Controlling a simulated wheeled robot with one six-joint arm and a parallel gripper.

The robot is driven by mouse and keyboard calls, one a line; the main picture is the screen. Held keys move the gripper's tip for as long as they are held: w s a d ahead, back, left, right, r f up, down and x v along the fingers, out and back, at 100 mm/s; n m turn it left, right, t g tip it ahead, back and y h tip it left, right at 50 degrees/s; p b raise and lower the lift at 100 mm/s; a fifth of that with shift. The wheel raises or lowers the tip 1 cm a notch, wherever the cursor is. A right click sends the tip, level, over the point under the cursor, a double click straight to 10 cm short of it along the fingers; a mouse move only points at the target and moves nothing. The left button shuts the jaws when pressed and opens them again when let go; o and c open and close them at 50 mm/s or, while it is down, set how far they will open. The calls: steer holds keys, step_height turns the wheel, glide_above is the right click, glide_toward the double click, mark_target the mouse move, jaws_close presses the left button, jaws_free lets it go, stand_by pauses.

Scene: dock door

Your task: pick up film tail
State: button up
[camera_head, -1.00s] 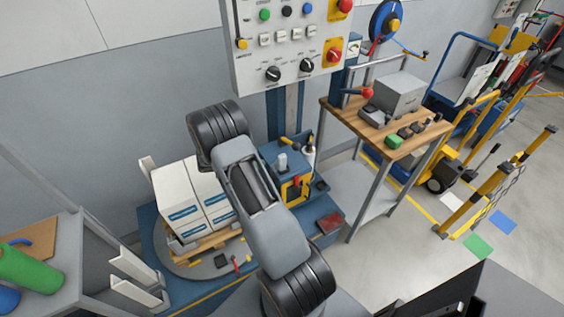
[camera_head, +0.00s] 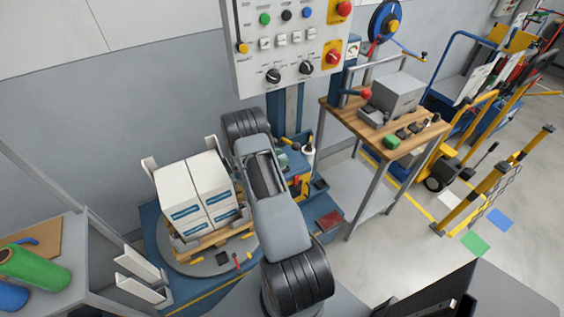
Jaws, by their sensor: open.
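I cannot make out a film tail in this view. White cartons with blue labels (camera_head: 190,198) stand stacked on a wooden pallet (camera_head: 205,246) on the round grey turntable (camera_head: 190,268). A small white cylinder with a dark top (camera_head: 308,153) shows behind my arm, by the blue mast; I cannot tell whether it is the film roll. My arm crosses the middle of the view and hides part of the wrapping machine. My gripper does not show.
A control panel (camera_head: 290,42) hangs on the mast above. A wooden-topped bench (camera_head: 350,118) stands to the right, with yellow barriers (camera_head: 497,185) beyond. A shelf (camera_head: 75,262) with a green roll (camera_head: 36,268) is at lower left. Open floor lies at right.

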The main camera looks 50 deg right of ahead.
steer(key=shift+x, duration=1.35)
jaws_close()
steer(key=shift+r, duration=0.15)
